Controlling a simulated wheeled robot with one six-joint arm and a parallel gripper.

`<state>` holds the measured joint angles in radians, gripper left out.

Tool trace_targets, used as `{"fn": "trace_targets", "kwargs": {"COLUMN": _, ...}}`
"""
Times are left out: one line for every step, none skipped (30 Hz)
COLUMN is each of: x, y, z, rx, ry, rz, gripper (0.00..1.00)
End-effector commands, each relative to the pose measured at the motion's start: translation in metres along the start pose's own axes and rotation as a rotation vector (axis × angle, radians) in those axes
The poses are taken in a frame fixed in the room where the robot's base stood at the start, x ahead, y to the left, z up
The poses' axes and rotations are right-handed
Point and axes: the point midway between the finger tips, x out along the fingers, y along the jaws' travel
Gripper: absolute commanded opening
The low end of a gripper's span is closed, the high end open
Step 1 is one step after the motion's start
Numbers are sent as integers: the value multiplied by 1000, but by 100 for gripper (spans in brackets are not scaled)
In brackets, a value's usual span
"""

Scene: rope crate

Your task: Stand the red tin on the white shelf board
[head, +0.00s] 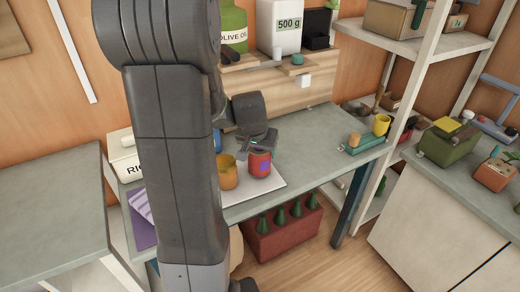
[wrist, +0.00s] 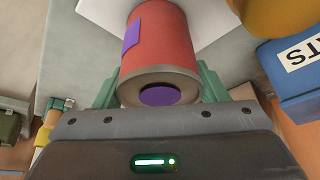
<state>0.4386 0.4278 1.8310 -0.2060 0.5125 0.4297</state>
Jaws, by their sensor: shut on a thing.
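The red tin (head: 259,167) has a purple patch on its side and is upright in the head view, over the white board (head: 263,190) on the grey-green table. My gripper (head: 259,149) is shut on the tin from above and behind. In the wrist view the tin (wrist: 165,45) sits between the green fingers (wrist: 159,85), its grey rim and purple disc towards the camera. The white board (wrist: 207,22) shows beyond it. I cannot tell whether the tin's base touches the board.
An orange-yellow mug (head: 228,173) stands close to the tin's left. A blue box (wrist: 292,75) shows at right in the wrist view. A teal tray (head: 363,144) with a yellow cup (head: 382,124) is at the table's right end. Free table lies between tin and tray.

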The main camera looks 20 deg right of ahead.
Motion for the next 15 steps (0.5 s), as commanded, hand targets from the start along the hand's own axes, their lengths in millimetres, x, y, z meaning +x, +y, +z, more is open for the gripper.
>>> {"fn": "trace_targets", "kwargs": {"x": -1, "y": 0, "z": -1, "rx": 0, "ry": 2, "rz": 0, "gripper": 31}}
{"fn": "trace_targets", "kwargs": {"x": -1, "y": 0, "z": -1, "rx": 0, "ry": 2, "rz": 0, "gripper": 31}}
{"fn": "trace_targets", "kwargs": {"x": -1, "y": 0, "z": -1, "rx": 0, "ry": 2, "rz": 0, "gripper": 31}}
{"fn": "trace_targets", "kwargs": {"x": -1, "y": 0, "z": -1, "rx": 0, "ry": 2, "rz": 0, "gripper": 31}}
{"fn": "trace_targets", "kwargs": {"x": -1, "y": 0, "z": -1, "rx": 0, "ry": 2, "rz": 0, "gripper": 31}}
{"fn": "trace_targets", "kwargs": {"x": -1, "y": 0, "z": -1, "rx": 0, "ry": 2, "rz": 0, "gripper": 31}}
{"fn": "trace_targets", "kwargs": {"x": -1, "y": 0, "z": -1, "rx": 0, "ry": 2, "rz": 0, "gripper": 31}}
{"fn": "trace_targets", "kwargs": {"x": -1, "y": 0, "z": -1, "rx": 0, "ry": 2, "rz": 0, "gripper": 31}}
{"fn": "trace_targets", "kwargs": {"x": 0, "y": 0, "z": 0, "rx": 0, "ry": 1, "rz": 0, "gripper": 31}}
{"fn": "trace_targets", "kwargs": {"x": 0, "y": 0, "z": 0, "rx": 0, "ry": 2, "rz": 0, "gripper": 31}}
{"fn": "trace_targets", "kwargs": {"x": 0, "y": 0, "z": 0, "rx": 0, "ry": 1, "rz": 0, "gripper": 31}}
{"fn": "trace_targets", "kwargs": {"x": 1, "y": 0, "z": 0, "rx": 0, "ry": 2, "rz": 0, "gripper": 31}}
{"fn": "trace_targets", "kwargs": {"x": 1, "y": 0, "z": 0, "rx": 0, "ry": 2, "rz": 0, "gripper": 31}}
{"fn": "trace_targets", "kwargs": {"x": 2, "y": 0, "z": 0, "rx": 0, "ry": 2, "rz": 0, "gripper": 31}}
{"fn": "trace_targets", "kwargs": {"x": 2, "y": 0, "z": 1, "rx": 0, "ry": 2, "rz": 0, "gripper": 31}}
